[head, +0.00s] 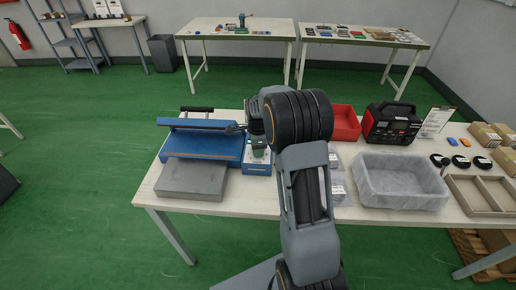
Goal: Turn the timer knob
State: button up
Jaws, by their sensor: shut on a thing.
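A blue sealer-like device (207,147) with a long bar and a black handle lies on the near table, left of my arm. A small blue-and-white box section (257,169) forms its right end. My gripper (258,151) points down over that right end, its fingertips at the top of the box section. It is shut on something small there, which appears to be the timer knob. The knob itself is hidden by the gripper and wrist, so its angle cannot be told.
A grey flat block (192,180) lies in front of the device. Right of my arm are a red bin (344,122), a black-and-red power unit (391,123), a grey tub (400,202) and a divided tray (483,193). My arm hides part of the table's middle.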

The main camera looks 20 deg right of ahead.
dwell(0.3)
jog(key=o, duration=0.9)
notch_tip(320, 180, up, 14)
jog(key=shift+f, duration=0.1)
dwell(0.3)
dwell(0.5)
